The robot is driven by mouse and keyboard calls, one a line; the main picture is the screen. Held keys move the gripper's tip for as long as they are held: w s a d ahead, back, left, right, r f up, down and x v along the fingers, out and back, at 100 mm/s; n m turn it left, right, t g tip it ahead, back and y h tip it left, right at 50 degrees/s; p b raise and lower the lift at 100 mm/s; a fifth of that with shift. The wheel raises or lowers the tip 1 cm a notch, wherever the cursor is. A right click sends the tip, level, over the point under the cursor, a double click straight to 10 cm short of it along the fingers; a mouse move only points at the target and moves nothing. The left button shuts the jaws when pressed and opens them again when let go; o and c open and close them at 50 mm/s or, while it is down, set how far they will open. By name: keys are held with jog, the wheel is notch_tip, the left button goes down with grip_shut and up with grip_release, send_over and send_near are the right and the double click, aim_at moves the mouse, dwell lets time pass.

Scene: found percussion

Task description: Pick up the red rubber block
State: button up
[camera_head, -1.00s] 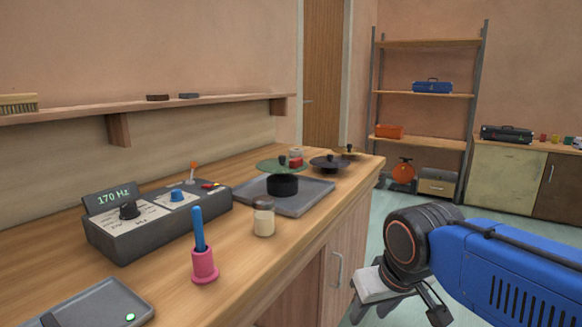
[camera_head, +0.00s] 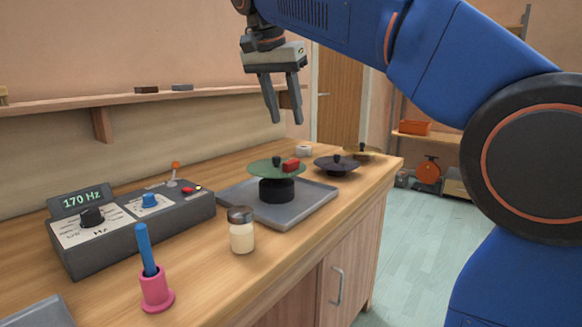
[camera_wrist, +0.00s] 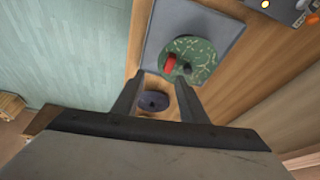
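The red rubber block (camera_head: 291,166) rests on the round green plate (camera_head: 262,169), near its edge and beside a black knob (camera_head: 277,161) at the plate's centre. In the wrist view the block (camera_wrist: 170,64) lies left of the knob on the green plate (camera_wrist: 201,52). My gripper (camera_head: 286,120) is open and empty, pointing down in the air above the plate. In the wrist view its fingers (camera_wrist: 159,79) are spread apart, with the block beyond their tips. Nothing touches the block but the plate.
The plate is on a black cylinder (camera_head: 277,189) on a grey tray (camera_head: 323,199). Dark (camera_head: 337,166) and brass-coloured (camera_head: 361,153) discs stand behind it. A jar (camera_head: 241,230), a pink holder (camera_head: 156,289) with a blue stick and a control box (camera_head: 130,230) stand nearer.

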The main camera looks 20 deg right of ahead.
aim_at(291, 161)
notch_tip(291, 161, up, 3)
jog(key=w+a+m, duration=0.2)
jog(key=a, duration=0.1)
jog(key=shift+h, duration=0.3)
jog(key=x, duration=1.7)
jog(key=shift+w+d+f, duration=0.1)
jog(key=shift+f, duration=0.1)
grip_shut()
